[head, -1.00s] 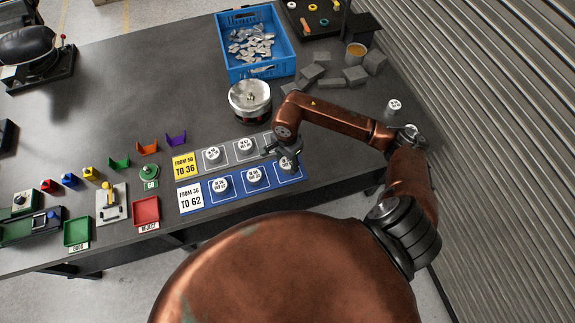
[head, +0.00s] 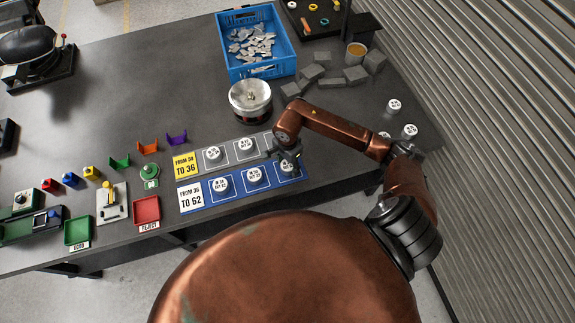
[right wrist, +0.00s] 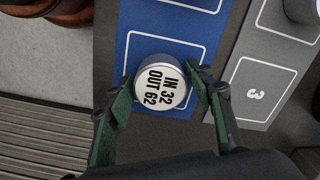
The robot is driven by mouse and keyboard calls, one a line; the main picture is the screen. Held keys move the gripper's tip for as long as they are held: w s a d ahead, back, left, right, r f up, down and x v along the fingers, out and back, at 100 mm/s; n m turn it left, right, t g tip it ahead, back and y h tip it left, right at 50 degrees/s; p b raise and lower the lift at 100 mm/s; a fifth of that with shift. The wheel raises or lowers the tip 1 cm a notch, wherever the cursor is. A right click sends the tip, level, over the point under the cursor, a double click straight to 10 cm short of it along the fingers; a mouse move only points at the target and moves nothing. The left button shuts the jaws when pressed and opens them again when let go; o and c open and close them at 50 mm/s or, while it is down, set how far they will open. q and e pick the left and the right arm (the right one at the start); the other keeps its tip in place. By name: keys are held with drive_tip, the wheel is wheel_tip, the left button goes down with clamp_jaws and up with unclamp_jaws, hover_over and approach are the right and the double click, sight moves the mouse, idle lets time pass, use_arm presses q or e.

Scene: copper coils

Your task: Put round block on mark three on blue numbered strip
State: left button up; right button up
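The blue numbered strip (head: 236,190) lies along the table's front edge, with two round blocks (head: 220,185) (head: 254,175) on its left and middle squares. A third white-topped round block (head: 288,169) is under my right gripper (head: 288,163) at the strip's right-hand square. In the right wrist view this block (right wrist: 161,84) reads "IN 32 OUT 62". The green fingers of my right gripper (right wrist: 160,78) are at its two sides and look shut on it. The block covers the lower part of the outlined square and hides its mark. I cannot tell if it touches the strip. My left gripper is not in view.
Loose round blocks (head: 410,130) stand at the right. A metal pot (head: 250,96) and blue crate (head: 291,65) stand farther back.

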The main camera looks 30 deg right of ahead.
sight(288, 165)
drive_tip(key=shift+o, duration=1)
drive_tip(key=shift+r, duration=0.1)
drive_tip(key=shift+w+r, duration=0.1)
drive_tip(key=shift+r, duration=0.2)
wheel_tip(288, 165, up, 12)
drive_tip(key=shift+f, duration=0.2)
